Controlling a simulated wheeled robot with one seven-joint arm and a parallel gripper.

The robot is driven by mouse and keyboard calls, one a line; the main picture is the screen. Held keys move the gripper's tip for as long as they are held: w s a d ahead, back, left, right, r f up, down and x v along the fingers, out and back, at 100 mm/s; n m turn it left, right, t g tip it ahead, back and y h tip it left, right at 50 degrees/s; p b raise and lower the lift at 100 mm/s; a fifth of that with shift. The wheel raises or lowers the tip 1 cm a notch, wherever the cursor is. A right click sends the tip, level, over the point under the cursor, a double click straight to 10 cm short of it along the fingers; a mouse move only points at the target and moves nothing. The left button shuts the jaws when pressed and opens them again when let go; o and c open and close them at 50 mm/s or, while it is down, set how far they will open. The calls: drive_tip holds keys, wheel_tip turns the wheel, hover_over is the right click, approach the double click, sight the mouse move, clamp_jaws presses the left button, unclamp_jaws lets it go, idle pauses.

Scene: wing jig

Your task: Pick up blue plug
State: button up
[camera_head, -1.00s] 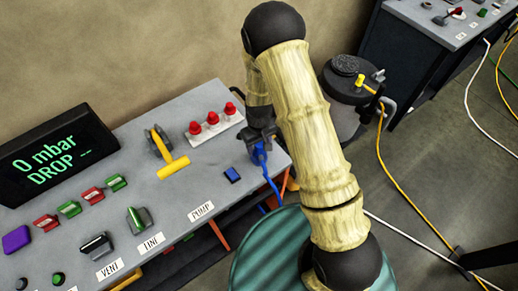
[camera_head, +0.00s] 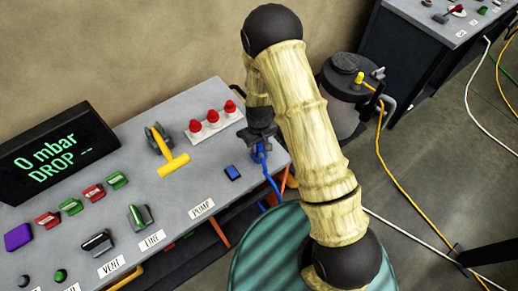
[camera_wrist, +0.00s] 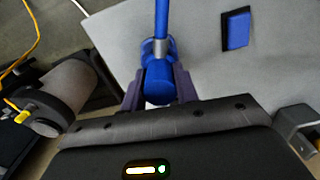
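The blue plug (camera_head: 259,151) is at the right end of the grey console, with a blue cable running from it over the front edge. In the wrist view the blue plug (camera_wrist: 158,85) sits between the two fingers of my gripper (camera_wrist: 159,92), which appear to touch it on both sides. In the head view my gripper (camera_head: 260,141) is low over the console's right end, partly hidden by my arm. I cannot tell whether the plug touches the panel.
A small blue square (camera_head: 233,173) lies flat on the console (camera_head: 195,190) beside the plug. A yellow T-handle (camera_head: 173,165) and a white strip with red knobs (camera_head: 214,122) stand to the left. A dark-topped canister (camera_head: 343,75) with a yellow hose stands behind right. A teal ribbed drum (camera_head: 262,250) is in front.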

drive_tip(key=shift+r, duration=0.1)
drive_tip(key=shift+w+a+r+b, duration=0.1)
drive_tip(key=shift+r+b, duration=0.25)
drive_tip(key=shift+r, duration=0.25)
wheel_tip(320, 180, up, 8)
drive_tip(key=b, duration=0.2)
drive_tip(key=shift+r+b, duration=0.25)
drive_tip(key=shift+b, duration=0.15)
drive_tip(key=shift+r, duration=0.1)
drive_tip(key=shift+r+p, duration=1.25)
drive_tip(key=shift+r, duration=0.25)
drive_tip(key=shift+f, duration=0.1)
